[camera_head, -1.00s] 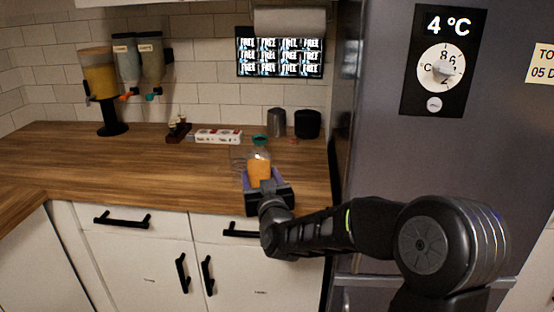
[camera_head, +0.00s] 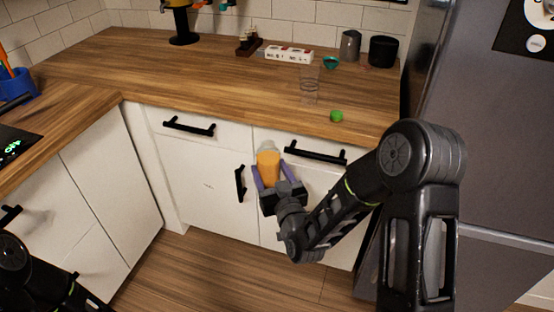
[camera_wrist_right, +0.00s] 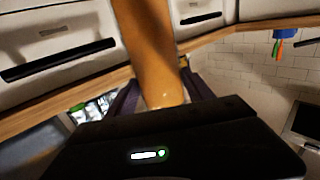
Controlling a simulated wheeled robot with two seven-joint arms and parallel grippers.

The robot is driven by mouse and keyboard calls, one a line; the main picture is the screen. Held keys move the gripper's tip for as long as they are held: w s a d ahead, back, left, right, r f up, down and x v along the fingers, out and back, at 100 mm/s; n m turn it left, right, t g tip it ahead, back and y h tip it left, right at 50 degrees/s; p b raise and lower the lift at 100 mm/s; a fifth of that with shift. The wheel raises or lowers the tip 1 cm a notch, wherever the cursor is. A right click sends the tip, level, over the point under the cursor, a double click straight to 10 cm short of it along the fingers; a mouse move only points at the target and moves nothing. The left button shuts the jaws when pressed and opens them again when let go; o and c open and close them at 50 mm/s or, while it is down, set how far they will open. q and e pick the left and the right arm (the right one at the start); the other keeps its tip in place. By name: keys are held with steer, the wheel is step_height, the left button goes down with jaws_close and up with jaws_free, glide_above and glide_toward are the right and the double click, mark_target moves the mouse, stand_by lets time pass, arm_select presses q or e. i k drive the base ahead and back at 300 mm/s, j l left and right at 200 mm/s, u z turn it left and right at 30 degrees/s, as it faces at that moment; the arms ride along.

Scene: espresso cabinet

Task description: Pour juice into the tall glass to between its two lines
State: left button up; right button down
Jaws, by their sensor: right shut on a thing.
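My right gripper (camera_head: 279,183) is shut on a clear bottle of orange juice (camera_head: 268,166). It holds the bottle roughly upright in front of the white cabinet fronts, below the counter's edge in the head view. The bottle's orange body also fills the middle of the right wrist view (camera_wrist_right: 150,50), between the dark purple fingers. The tall clear glass (camera_head: 310,90) stands upright on the counter, up and to the right of the bottle and apart from it. Its lines are too faint to make out. A part of my left arm shows at the lower left; its gripper is out of view.
A green cap (camera_head: 336,116) lies near the counter's front edge, right of the glass. A teal bowl (camera_head: 331,63), a grey metal cup (camera_head: 350,45), a black canister (camera_head: 383,51) and a white-and-red box (camera_head: 289,54) stand behind. The wooden counter (camera_head: 200,85) left of the glass is clear.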

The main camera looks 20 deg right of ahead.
mark_target(310, 71)
steer(key=k, duration=0.65)
steer(key=z, duration=1.35)
steer(key=i+j, duration=0.1)
steer(key=j, duration=0.35)
steer(key=i+j, duration=0.1)
steer(key=j, duration=0.3)
steer(key=i+j, duration=0.15)
steer(key=j, duration=0.3)
steer(key=i+j, duration=0.1)
steer(key=j, duration=0.35)
steer(key=i+j, duration=0.1)
steer(key=j, duration=0.3)
steer(key=i+j, duration=0.1)
steer(key=j, duration=0.35)
